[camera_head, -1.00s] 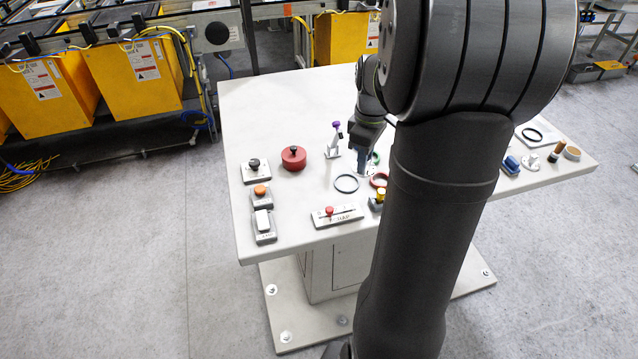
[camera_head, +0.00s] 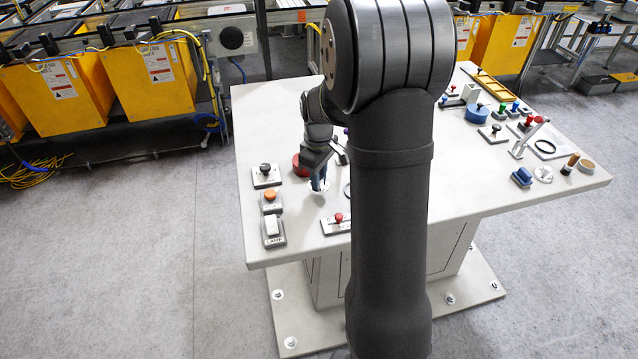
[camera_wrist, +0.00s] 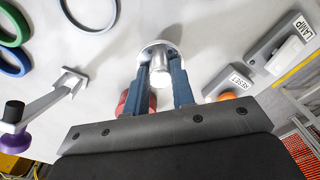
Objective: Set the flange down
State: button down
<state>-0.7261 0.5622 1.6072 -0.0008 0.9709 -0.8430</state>
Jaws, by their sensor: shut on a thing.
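The flange (camera_wrist: 157,49) is a pale metal disc with a short round hub. In the wrist view it sits between the two blue fingers of my gripper (camera_wrist: 162,68), which is shut on its hub. In the head view my gripper (camera_head: 319,180) points down over the left part of the table, with the flange (camera_head: 319,188) at its fingertips. The flange is close to the tabletop; I cannot tell whether it touches. Part of the disc is hidden by the fingers and hub.
The white table (camera_head: 258,128) has an orange RESET button (camera_head: 269,195) and a LAMP switch (camera_head: 272,227) left of my gripper. A red cylinder (camera_head: 299,166) stands just behind.

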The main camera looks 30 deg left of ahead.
jog(key=shift+f, duration=1.5)
jog(key=c, duration=1.2)
grip_release()
jog(key=shift+f, duration=0.15)
notch_tip(320, 180, up, 12)
jog(key=shift+r, duration=0.15)
